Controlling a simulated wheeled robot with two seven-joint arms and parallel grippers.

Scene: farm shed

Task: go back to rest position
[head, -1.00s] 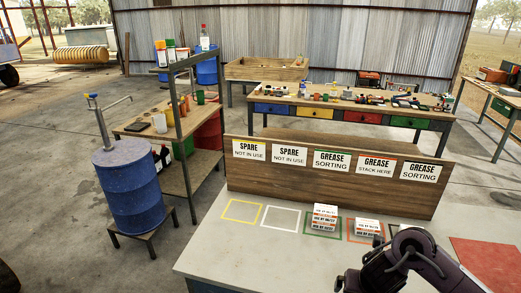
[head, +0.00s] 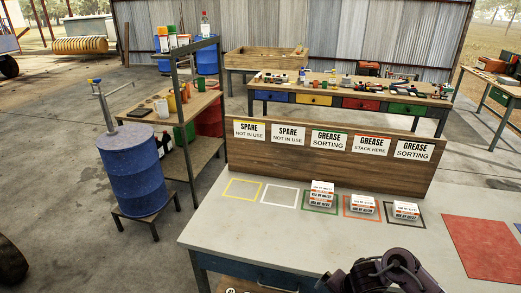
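Part of my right arm, with its gripper (head: 333,281) low in the picture, shows dark at the bottom right of the head view, in front of the boxes and apart from them. Its fingers are not clear enough to tell open from shut. My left gripper is not in view. White grease boxes with red and black print stand on the grey bench (head: 230,222). A taller stack (head: 321,195) is in the green square, a lower stack (head: 363,206) in the orange square, and another low stack (head: 405,211) in the black square.
A wooden sign board (head: 300,163) stands along the bench's back edge. The yellow (head: 243,189) and white (head: 279,195) squares are empty. A red mat (head: 485,248) lies at the right.

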